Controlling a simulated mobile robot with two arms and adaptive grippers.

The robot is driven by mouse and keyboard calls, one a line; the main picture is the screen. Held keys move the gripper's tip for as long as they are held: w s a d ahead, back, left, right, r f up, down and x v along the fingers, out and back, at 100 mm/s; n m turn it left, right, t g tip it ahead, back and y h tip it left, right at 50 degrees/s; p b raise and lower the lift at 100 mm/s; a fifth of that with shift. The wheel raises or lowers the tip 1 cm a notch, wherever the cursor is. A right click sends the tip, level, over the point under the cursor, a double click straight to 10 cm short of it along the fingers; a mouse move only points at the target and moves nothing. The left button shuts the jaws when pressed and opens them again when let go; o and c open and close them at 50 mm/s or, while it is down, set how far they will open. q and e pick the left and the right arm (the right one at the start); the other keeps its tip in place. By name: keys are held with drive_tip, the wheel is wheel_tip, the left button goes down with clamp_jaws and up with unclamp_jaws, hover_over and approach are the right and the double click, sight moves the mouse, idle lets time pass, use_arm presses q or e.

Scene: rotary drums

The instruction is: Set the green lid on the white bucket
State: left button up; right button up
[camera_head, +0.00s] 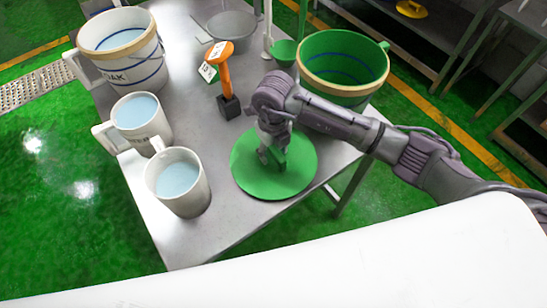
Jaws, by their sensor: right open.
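The green lid (300,178) lies flat as a round disc on the metal table, near its right edge. A raised green handle (281,158) stands at its middle. My right gripper (270,157) is open and points down at this handle; whether the fingers touch it or straddle it cannot be told. The white bucket (145,64) stands at the back left of the table, with a tan rim, blue bands and dark lettering. It is open on top and shows light blue contents. My left gripper is not in view.
Two white jugs with blue contents, a middle one (155,132) and a front one (184,202), line the left side. A green bucket (344,66) stands at the back right. An orange-handled tool (226,72), grey bowl (231,24) and green scoop (284,52) stand between. The table's front (210,236) is clear.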

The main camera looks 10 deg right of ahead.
drive_tip(key=shift+f, duration=0.1)
idle(0.3)
clamp_jaws()
